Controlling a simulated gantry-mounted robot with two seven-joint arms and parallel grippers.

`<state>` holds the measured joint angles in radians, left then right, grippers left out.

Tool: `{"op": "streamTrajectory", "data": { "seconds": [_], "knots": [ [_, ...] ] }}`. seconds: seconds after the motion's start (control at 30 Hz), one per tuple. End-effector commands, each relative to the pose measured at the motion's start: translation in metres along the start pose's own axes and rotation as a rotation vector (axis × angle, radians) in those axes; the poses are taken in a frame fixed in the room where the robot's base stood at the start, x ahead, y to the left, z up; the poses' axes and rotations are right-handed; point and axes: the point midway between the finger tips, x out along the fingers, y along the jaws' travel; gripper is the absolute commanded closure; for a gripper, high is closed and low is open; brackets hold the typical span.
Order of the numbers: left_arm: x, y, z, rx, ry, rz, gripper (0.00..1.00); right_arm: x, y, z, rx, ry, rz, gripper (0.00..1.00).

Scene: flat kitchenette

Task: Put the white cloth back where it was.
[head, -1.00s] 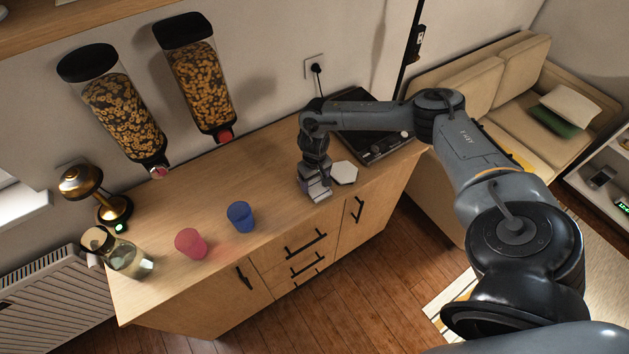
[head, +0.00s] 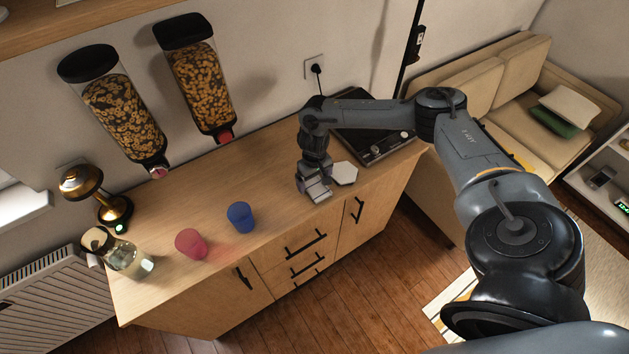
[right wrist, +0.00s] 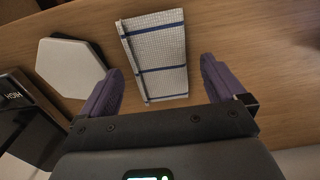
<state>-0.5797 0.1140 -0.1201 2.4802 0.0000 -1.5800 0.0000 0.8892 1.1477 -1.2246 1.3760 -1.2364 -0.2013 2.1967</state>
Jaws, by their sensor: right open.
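The white cloth (right wrist: 157,58) has thin blue lines and lies folded flat on the wooden counter in the right wrist view. My right gripper (right wrist: 161,68) is open, with one purple-grey finger to each side of the cloth and a gap between each fingertip and the cloth's edges. In the head view, my right gripper (head: 314,185) points down over the front part of the counter and largely hides the cloth. My left gripper is not in view.
A white hexagonal plate (head: 344,173) lies just right of the gripper, before a black hob-like appliance (head: 368,140). A blue cup (head: 241,217), a red cup (head: 190,244) and a glass jug (head: 125,259) stand to the left. The counter between gripper and blue cup is clear.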

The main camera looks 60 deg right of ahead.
Motion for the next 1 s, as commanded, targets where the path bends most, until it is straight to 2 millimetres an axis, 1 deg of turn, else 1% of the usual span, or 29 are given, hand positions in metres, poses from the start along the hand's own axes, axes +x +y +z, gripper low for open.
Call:
{"op": "streamTrajectory", "data": {
  "seconds": [0.03,0.17,0.3,0.47,0.53,0.6,0.73,1.0],
  "knots": [
    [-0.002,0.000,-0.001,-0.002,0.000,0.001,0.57,-0.009,0.000,-0.001,0.001,0.002,-0.001,0.03],
    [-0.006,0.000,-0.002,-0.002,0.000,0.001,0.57,-0.031,0.001,-0.001,0.000,0.003,-0.001,0.03],
    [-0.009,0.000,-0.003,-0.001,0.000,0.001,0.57,-0.058,0.001,-0.001,0.001,0.004,-0.001,0.03],
    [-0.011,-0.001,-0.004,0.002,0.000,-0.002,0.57,-0.084,0.000,-0.001,0.000,0.003,0.000,0.03],
    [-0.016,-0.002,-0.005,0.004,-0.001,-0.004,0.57,-0.095,0.000,-0.001,0.001,0.003,0.000,0.03],
    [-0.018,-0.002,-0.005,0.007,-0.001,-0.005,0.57,-0.102,0.001,-0.001,0.001,0.003,0.001,0.03],
    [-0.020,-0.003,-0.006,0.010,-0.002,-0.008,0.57,-0.109,0.000,0.000,0.001,0.001,0.000,0.03],
    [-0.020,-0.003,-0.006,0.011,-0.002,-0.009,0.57,-0.111,0.000,0.000,0.001,0.001,0.000,0.03]
  ]
}}
